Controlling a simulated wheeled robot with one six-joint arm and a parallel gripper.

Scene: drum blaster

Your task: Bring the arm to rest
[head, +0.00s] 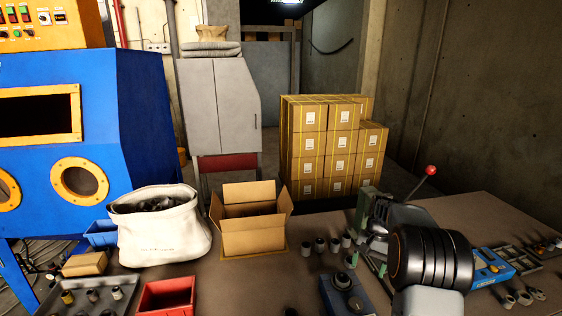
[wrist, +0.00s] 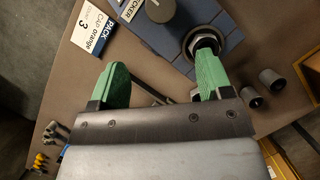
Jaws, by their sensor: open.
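My gripper (wrist: 163,60) shows in the wrist view with its two green fingers wide apart and nothing clear held between them. The right fingertip overlaps a metal nut-like ring (wrist: 203,40) on a blue fixture (wrist: 235,14); I cannot tell whether it touches. In the head view my dark, ringed arm joint and a grey link stand at the lower right over the workbench (head: 240,285).
On the bench are an open cardboard box (head: 252,238), a white sack (head: 165,230), a red bin (head: 167,296), several small cylinders and a blue block (head: 345,296). A red-knobbed lever (head: 431,171) rises behind my arm. A blue cabinet (head: 120,130) stands left; stacked cartons (head: 327,150) stand behind.

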